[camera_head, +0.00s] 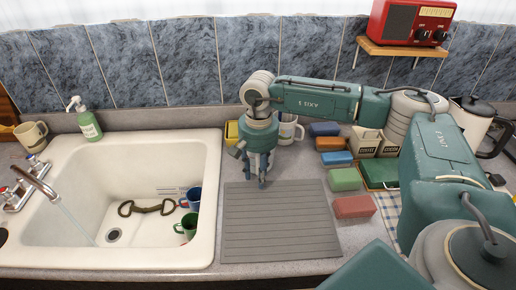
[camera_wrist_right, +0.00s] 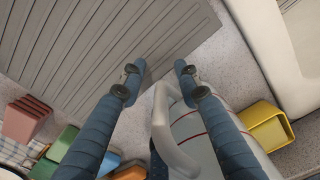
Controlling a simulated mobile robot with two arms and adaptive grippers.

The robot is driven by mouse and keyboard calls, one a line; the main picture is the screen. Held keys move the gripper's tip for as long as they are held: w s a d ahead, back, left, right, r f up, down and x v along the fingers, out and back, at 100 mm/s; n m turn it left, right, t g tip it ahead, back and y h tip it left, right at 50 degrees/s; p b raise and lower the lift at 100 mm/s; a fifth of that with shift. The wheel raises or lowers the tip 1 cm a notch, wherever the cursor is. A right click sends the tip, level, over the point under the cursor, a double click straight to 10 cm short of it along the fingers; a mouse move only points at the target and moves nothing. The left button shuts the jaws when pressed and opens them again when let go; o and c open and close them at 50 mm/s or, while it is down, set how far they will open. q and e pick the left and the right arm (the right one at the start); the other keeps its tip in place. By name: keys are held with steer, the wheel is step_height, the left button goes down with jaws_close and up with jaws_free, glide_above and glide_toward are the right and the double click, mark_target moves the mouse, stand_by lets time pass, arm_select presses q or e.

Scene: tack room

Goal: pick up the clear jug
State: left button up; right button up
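The jug is a pale, whitish vessel with thin red lines and a loop handle; in the right wrist view the jug (camera_wrist_right: 195,128) lies partly behind my fingers. In the head view the jug (camera_head: 288,129) stands on the counter behind my right gripper (camera_head: 262,182), which hides part of it. In the right wrist view the two fingertips of my right gripper (camera_wrist_right: 160,70) are apart with nothing clamped between them. The jug's handle shows between the fingers, and I cannot tell whether they touch it. My left gripper is not in view.
A grey ribbed mat (camera_head: 280,225) lies below the gripper. The sink (camera_head: 110,262) at left holds a blue mug (camera_head: 191,199), a green mug (camera_head: 187,226) and a brown metal piece (camera_head: 146,208). A yellow container (camera_head: 232,132) stands left of the jug. Several coloured blocks (camera_head: 344,179) stand to the right.

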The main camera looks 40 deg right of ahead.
steer(key=shift+f, duration=0.95)
steer(key=shift+c, duration=0.5)
jaws_close()
steer(key=shift+a+r, duration=0.15)
